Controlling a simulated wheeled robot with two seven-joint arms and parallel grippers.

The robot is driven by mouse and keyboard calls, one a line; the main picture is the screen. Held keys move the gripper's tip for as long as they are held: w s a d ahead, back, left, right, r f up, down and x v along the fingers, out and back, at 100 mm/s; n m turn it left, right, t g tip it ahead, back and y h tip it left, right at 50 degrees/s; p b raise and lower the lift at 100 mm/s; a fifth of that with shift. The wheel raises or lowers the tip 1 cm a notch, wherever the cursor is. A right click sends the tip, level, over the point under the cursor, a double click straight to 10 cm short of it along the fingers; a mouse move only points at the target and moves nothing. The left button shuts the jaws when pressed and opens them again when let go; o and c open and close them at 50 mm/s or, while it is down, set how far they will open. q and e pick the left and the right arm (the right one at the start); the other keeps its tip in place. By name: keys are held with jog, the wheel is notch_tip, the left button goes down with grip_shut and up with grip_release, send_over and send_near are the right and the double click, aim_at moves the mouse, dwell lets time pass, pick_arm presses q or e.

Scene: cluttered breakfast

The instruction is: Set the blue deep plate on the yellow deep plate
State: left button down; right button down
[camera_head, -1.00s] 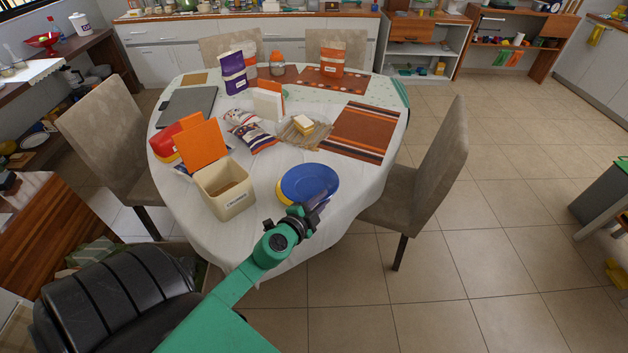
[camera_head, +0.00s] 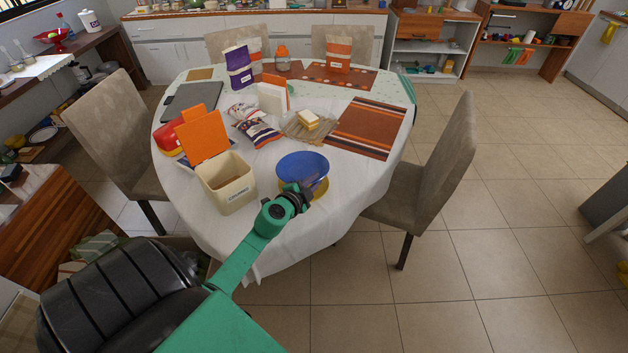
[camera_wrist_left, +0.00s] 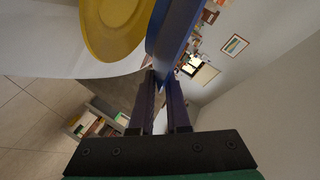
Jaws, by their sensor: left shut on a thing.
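The blue deep plate (camera_head: 302,165) is held by its near rim in my left gripper (camera_head: 307,187). The yellow deep plate (camera_head: 322,189) lies on the white tablecloth below it, mostly hidden by the blue plate and the gripper. In the left wrist view, the blue plate (camera_wrist_left: 176,30) shows nearly edge-on between the left fingers (camera_wrist_left: 165,77). The yellow plate (camera_wrist_left: 112,25) shows beside it there, with the blue plate seemingly raised above it. My right gripper is not in view.
A cream canister (camera_head: 226,184) with an orange lid stands left of the plates. A snack bag (camera_head: 258,130), a sandwich on a board (camera_head: 308,120) and a striped placemat (camera_head: 367,128) lie behind. Chairs flank the table. Bare tablecloth (camera_head: 350,185) lies to the right.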

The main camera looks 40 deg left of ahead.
pick_arm(q)
notch_tip(320, 180, down, 2)
jog(key=shift+f+b, duration=0.15)
jog(key=shift+b, duration=0.6)
notch_tip(320, 180, down, 2)
jog(key=shift+f+b, duration=0.25)
jog(key=shift+b, duration=0.9)
jog(key=c, duration=1.2)
grip_release()
jog(key=shift+f, duration=0.1)
jog(key=shift+c, duration=0.2)
jog(key=shift+s, duration=0.15)
jog(key=shift+s+d+r, duration=0.1)
jog(key=shift+s+r, duration=0.1)
jog(key=shift+s, duration=0.25)
jog(key=shift+p+v, duration=0.5)
jog(key=shift+v, duration=0.9)
